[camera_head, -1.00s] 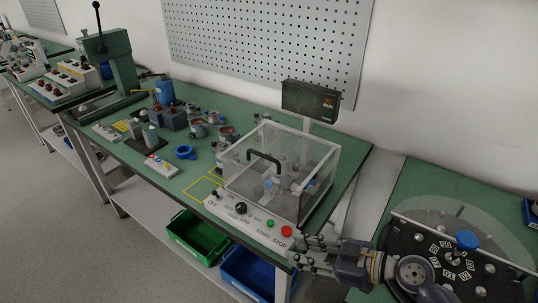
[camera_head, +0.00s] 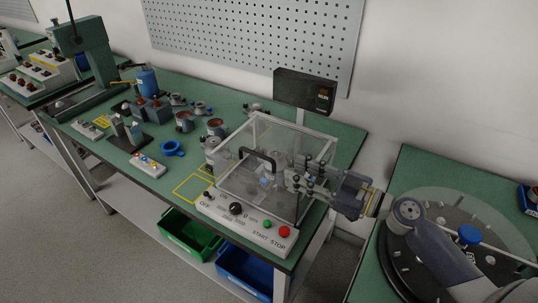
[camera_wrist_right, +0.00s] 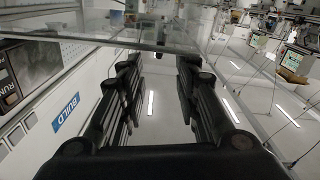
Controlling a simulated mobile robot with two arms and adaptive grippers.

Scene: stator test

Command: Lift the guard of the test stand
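The test stand (camera_head: 222,211) has a light control base with a knob, a green button and a red button. Its clear box guard (camera_head: 238,190) is down over the base, with a black handle (camera_head: 258,157) on the front top edge. My right gripper (camera_head: 296,179) is at the guard's right side, pointing left; whether it touches the panel I cannot tell. In the right wrist view the right gripper's fingers (camera_wrist_right: 159,72) are apart with nothing between them, and a clear panel edge (camera_wrist_right: 100,44) crosses above. My left gripper is not in view.
A dark display box (camera_head: 304,92) stands behind the guard. Motor parts, a blue ring (camera_head: 172,148) and a small button box (camera_head: 148,165) lie to the left on the green bench. A round dark turntable (camera_head: 400,262) is at the right under my arm.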

